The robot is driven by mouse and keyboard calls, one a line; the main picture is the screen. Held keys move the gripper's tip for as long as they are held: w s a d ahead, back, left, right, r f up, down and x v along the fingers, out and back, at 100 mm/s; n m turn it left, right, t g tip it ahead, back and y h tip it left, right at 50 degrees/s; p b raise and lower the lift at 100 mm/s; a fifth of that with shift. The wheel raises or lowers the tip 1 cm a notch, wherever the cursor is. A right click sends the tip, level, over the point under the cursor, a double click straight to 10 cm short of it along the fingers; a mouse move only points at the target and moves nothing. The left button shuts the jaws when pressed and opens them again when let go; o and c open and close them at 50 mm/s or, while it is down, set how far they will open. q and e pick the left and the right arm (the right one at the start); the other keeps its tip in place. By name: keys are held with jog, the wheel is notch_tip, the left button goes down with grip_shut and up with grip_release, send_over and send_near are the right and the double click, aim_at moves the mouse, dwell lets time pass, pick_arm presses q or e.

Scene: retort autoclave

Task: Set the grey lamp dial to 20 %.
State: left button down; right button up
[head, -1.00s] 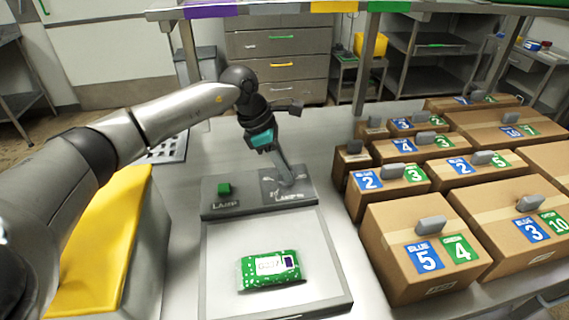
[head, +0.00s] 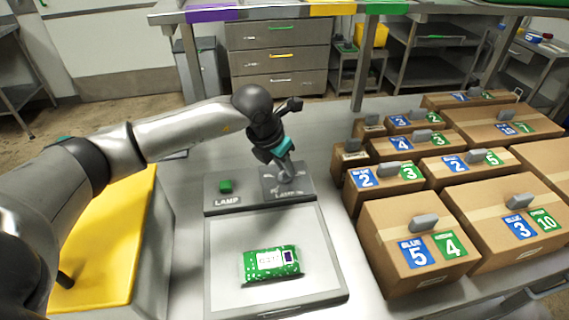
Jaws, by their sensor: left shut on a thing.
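The grey lamp dial (head: 285,179) is on the right part of a dark grey panel (head: 240,199) with "LAMP" lettering. My left gripper (head: 284,171) points down onto the dial and is shut on it. The fingers and wrist cover most of the dial and its scale, so I cannot read its setting. A green button (head: 226,186) sits on the left part of the panel, above a "LAMP" label. My right gripper is not in view.
A pale light plate (head: 230,235) lies in front of the panel, with a green printed pouch (head: 270,263) on it. Several cardboard boxes with grey handles (head: 415,250) fill the right side. A yellow-topped bin (head: 110,240) stands at the left, under my left arm.

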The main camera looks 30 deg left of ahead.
pick_arm(q)
jog(key=shift+n, duration=0.6)
jog(key=shift+y, duration=0.3)
jog(key=c, duration=0.8)
grip_release()
jog(key=shift+c, duration=0.2)
jog(key=shift+r, duration=0.1)
jog(key=p+v, duration=0.1)
jog(key=v, duration=1.4)
jog(key=shift+s, duration=0.1)
